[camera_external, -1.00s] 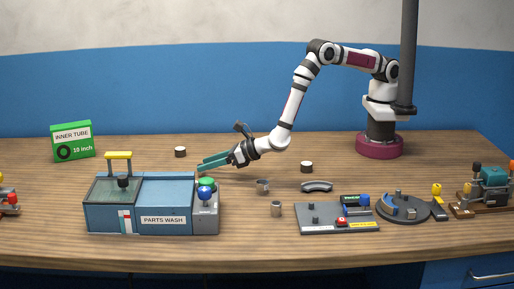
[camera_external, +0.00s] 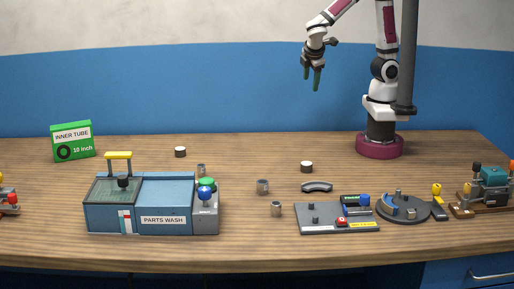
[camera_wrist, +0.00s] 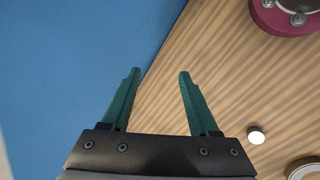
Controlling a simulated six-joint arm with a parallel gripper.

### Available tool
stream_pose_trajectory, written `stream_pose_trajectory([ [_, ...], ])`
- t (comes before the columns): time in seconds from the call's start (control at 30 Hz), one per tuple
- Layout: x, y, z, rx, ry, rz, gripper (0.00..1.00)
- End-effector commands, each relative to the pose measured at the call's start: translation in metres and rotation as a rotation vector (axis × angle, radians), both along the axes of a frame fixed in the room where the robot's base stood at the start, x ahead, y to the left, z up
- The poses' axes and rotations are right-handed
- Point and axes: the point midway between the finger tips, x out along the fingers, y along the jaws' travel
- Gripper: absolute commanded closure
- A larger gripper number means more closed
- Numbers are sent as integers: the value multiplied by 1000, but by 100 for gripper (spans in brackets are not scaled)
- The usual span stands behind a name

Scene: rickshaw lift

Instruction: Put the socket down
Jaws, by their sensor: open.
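A small grey metal socket (camera_external: 201,169) stands upright on the wooden table just behind the right end of the blue parts wash box. Two more small grey metal cylinders, one (camera_external: 262,187) and another (camera_external: 276,209), stand to the right of that box. My gripper (camera_external: 311,82) is high above the back of the table, pointing down, well away from all of them. In the wrist view its two green fingers (camera_wrist: 159,72) are spread apart with nothing between them.
The parts wash box (camera_external: 165,219) is at front left, with a green inner tube carton (camera_external: 73,141) behind. Dark cylinders with pale tops (camera_external: 180,152) (camera_external: 306,167), a curved grey piece (camera_external: 317,187) and a grey fixture plate (camera_external: 318,222) stand around. The back middle is clear.

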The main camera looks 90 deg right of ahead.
Motion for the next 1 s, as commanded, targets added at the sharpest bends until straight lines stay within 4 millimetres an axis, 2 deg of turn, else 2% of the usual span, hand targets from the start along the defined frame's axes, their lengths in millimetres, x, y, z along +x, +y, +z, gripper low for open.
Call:
stream_pose_trajectory([
  [0.03,-40,10,4,146,-68,-234,39],
  [0.1,-80,39,4,349,-136,-534,39],
  [0.2,-106,76,7,552,-187,-800,39],
  [0.3,-112,94,10,644,-204,-910,39],
  [0.37,-113,97,10,658,-204,-924,39],
  [1.0,-112,96,11,657,-203,-917,39],
])
